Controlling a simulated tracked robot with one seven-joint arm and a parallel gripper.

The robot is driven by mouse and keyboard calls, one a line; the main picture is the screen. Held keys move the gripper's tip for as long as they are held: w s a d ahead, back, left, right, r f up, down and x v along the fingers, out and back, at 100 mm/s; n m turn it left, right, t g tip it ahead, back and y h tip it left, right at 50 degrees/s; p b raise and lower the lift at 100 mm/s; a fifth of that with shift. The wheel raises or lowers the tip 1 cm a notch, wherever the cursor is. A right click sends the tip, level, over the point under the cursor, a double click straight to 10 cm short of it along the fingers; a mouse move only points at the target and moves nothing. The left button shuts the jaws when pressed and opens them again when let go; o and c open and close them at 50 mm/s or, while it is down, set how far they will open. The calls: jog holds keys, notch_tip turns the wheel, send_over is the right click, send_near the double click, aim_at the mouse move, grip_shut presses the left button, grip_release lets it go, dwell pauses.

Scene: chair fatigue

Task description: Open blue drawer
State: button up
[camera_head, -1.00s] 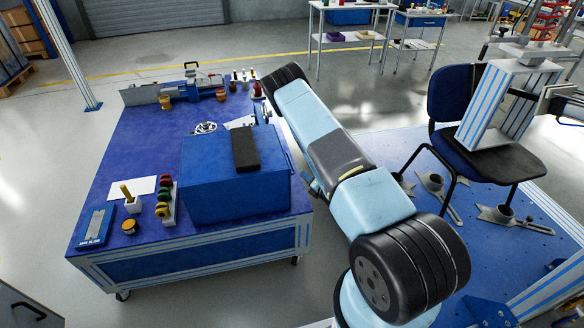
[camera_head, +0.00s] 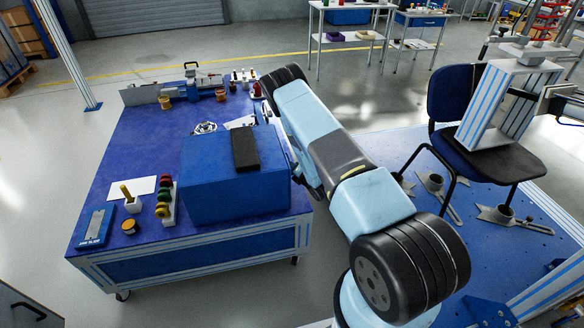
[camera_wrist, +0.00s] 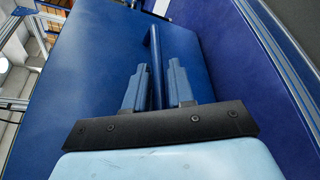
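The blue box (camera_head: 230,190) that holds the drawer stands on the blue workbench, with its front turned right, toward my arm. The blue drawer front (camera_wrist: 195,50) fills the middle of the wrist view. Its blue bar handle (camera_wrist: 155,50) stands out from it and runs lengthwise in the picture. My gripper (camera_wrist: 157,75) is at the handle, with one finger on each side of the bar. The fingers are apart, with a narrow gap visible beside the bar; I cannot tell whether either touches it. In the head view my arm largely hides the gripper and handle.
A dark block (camera_head: 245,149) lies on top of the box. The workbench (camera_head: 140,160) also carries a vise, small pots and colored pieces. A chair (camera_head: 490,165) stands on a blue platform right of my arm. Grey floor lies left of the bench.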

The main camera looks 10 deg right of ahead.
jog(key=shift+c, duration=0.3)
grip_shut()
jog(key=shift+d, duration=0.1)
jog(key=d, duration=2)
jog(key=shift+s+f, duration=0.15)
grip_release()
jog(key=shift+o, duration=0.3)
